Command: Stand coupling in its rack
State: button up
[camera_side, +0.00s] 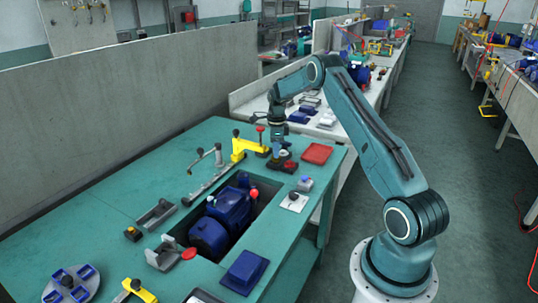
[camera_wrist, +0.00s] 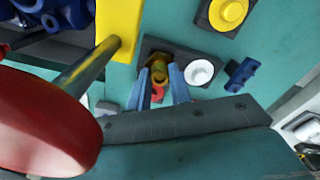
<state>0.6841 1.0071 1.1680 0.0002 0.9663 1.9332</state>
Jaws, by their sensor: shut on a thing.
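My gripper (camera_wrist: 160,98) is shut on a small part with red and olive-yellow faces, which I take for the coupling (camera_wrist: 158,75). The blue fingers hide its sides. It is over or at the left part of a dark block, which looks like the rack (camera_wrist: 180,52). I cannot tell whether the part is seated or above it. A round white opening or cup (camera_wrist: 198,72) shows beside it on the block. In the side view my gripper (camera_side: 277,155) points down at the dark rack (camera_side: 287,166), and the part is too small to make out.
A yellow clamp (camera_wrist: 119,28) with a red knob (camera_wrist: 45,120) stands close on the left. A blue piece (camera_wrist: 240,73) and a yellow ring (camera_wrist: 228,12) lie to the right. A red tray (camera_side: 317,153) is beside the rack; a blue pump (camera_side: 222,218) sits in the bench recess.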

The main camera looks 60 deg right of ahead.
jog(key=shift+f, duration=0.35)
dwell(0.7)
jog(key=o, duration=0.9)
jog(key=shift+o, duration=0.2)
jog(key=shift+r, duration=0.2)
jog(key=shift+r, duration=2.85)
